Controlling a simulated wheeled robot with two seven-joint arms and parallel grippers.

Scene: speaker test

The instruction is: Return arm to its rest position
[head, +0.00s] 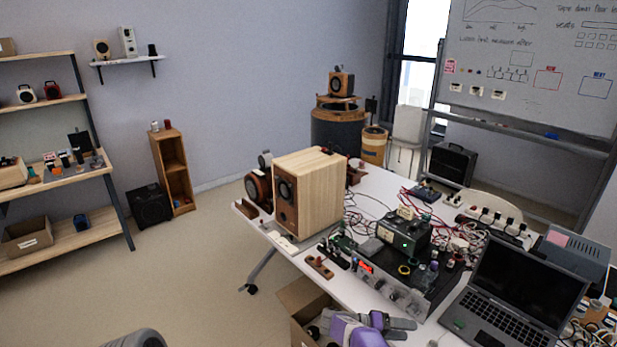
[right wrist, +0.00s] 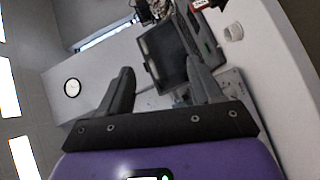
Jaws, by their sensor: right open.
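My right gripper (head: 406,329) shows at the bottom of the head view, with a purple body and dark grey fingers. It is at the near edge of the white table (head: 374,185), left of the laptop (head: 515,290). In the right wrist view my right gripper (right wrist: 163,84) has its two fingers spread wide apart, with nothing held between them. My left gripper is not in view.
An open cardboard box (head: 298,300) is beside my right gripper. A wooden speaker (head: 318,190), an amplifier-like box (head: 403,232) and tangled cables crowd the table. The floor at left (head: 190,270) is clear.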

